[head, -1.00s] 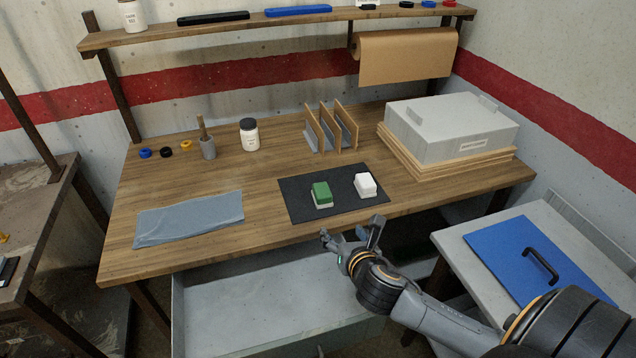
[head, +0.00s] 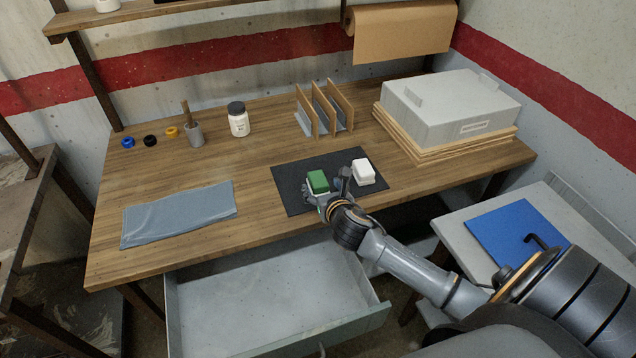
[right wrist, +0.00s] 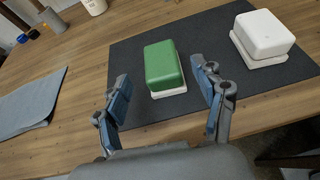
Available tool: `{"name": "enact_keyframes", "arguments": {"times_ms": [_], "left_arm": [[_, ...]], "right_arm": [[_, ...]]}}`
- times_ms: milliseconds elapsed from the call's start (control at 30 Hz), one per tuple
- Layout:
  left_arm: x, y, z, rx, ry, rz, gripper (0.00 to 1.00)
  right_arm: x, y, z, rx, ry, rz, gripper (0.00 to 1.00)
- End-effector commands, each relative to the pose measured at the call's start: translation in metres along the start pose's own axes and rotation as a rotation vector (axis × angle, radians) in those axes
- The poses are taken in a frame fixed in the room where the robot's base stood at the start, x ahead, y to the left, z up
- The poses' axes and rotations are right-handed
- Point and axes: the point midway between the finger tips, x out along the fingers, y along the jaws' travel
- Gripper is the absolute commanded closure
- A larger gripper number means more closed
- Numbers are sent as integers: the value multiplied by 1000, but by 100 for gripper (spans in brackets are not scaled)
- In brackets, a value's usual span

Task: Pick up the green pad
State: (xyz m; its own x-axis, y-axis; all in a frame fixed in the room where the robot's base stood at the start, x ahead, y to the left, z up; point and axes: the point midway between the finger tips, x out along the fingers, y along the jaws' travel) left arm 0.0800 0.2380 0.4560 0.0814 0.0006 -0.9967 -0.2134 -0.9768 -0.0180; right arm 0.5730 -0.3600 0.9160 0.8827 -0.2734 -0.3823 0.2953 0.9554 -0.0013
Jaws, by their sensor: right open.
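The green pad (head: 318,181) has a pale base and sits on a dark mat (head: 291,199) near the table's front edge. In the right wrist view the green pad (right wrist: 165,66) lies ahead of the fingertips, roughly between their lines. My right gripper (head: 330,197) is open and empty at the near side of the pad; its fingers (right wrist: 160,88) stand apart in the right wrist view. In the head view the gripper hides the pad's near right part. A white pad (head: 363,171) sits on the same mat, to the right. My left gripper is not in view.
A grey cloth (head: 180,214) lies to the left on the wooden table (head: 255,229). A pull-out drawer (head: 265,295) is open below the front edge. A bottle (head: 238,119), dividers (head: 325,108) and a grey box (head: 450,110) stand farther back.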

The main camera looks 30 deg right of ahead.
Motion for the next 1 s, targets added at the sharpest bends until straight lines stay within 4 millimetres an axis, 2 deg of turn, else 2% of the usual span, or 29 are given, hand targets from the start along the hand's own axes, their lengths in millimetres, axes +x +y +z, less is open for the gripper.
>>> {"name": "enact_keyframes", "arguments": {"times_ms": [67,167,367,633,667,933,1000], "left_arm": [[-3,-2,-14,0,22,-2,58],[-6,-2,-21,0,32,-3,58],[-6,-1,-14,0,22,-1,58],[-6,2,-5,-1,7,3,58],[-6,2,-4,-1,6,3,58],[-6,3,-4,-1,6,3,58],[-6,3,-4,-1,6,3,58]], "right_arm": [[9,-1,1,4,1,-2,30],[23,-2,0,5,2,-3,30],[45,-2,-1,2,1,-1,30],[48,-2,-2,2,1,0,30],[48,-2,-2,2,1,0,32],[48,-2,-2,1,1,0,87],[47,-2,-2,1,2,0,89]]}}
